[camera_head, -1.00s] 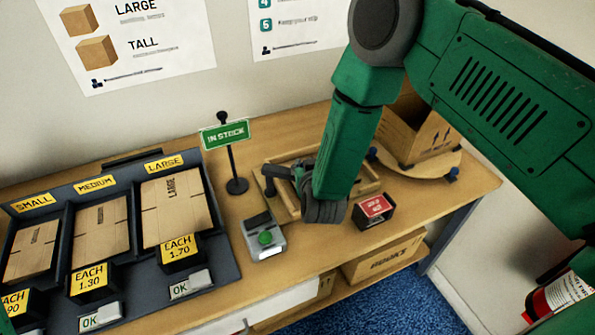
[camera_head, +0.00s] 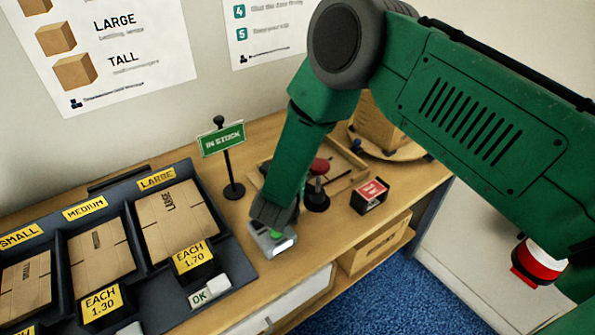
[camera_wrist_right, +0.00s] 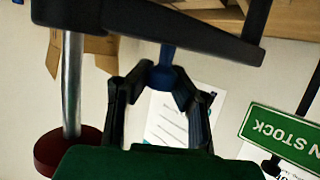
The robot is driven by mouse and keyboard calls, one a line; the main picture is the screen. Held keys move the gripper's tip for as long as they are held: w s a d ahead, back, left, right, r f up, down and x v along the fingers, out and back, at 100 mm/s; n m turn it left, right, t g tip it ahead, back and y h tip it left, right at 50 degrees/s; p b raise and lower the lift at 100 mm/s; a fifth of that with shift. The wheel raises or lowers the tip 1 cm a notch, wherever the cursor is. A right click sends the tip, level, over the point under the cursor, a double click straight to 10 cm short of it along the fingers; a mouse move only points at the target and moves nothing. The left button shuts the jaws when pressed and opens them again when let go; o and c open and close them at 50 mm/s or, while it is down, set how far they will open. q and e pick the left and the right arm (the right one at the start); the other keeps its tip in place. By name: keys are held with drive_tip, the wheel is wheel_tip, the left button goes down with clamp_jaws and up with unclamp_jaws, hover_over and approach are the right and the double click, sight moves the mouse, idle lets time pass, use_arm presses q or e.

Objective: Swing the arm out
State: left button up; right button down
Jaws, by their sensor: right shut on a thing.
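A dark arm (camera_wrist_right: 180,25) crosses the top of the right wrist view, with a blue knob (camera_wrist_right: 165,72) on it. My right gripper (camera_wrist_right: 163,85) is shut on that knob. A metal rod with a dark red round knob (camera_wrist_right: 66,152) stands at the arm's left end in that view. In the head view the red knob (camera_head: 319,165) tops a black post just right of my right gripper (camera_head: 270,220). There my gripper hides the blue knob and most of the dark arm. My left gripper is not in view.
A grey device with a green button (camera_head: 272,242) is directly below my right gripper. The green IN STOCK sign (camera_head: 222,139) stands close on the left. Carton bins (camera_head: 215,232) are further left. A red-faced black box (camera_head: 369,195) and a wooden tray (camera_head: 345,182) are right.

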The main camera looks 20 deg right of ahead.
drive_tip(key=shift+a, duration=0.3)
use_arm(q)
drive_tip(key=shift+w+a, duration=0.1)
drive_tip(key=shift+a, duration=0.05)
use_arm(e)
drive_tip(key=shift+s, duration=0.1)
drive_tip(key=c, duration=1.6)
unclamp_jaws()
drive_tip(key=shift+d+f, duration=0.1)
drive_tip(key=shift+c, duration=0.2)
drive_tip(key=o, duration=0.3)
drive_tip(key=shift+s, duration=0.15)
drive_tip(key=shift+s+r, duration=0.1)
drive_tip(key=shift+r, duration=0.1)
drive_tip(key=shift+a, duration=0.45)
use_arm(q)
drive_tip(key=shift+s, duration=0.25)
use_arm(e)
drive_tip(key=v, duration=1.1)
drive_tip(key=shift+s, duration=0.35)
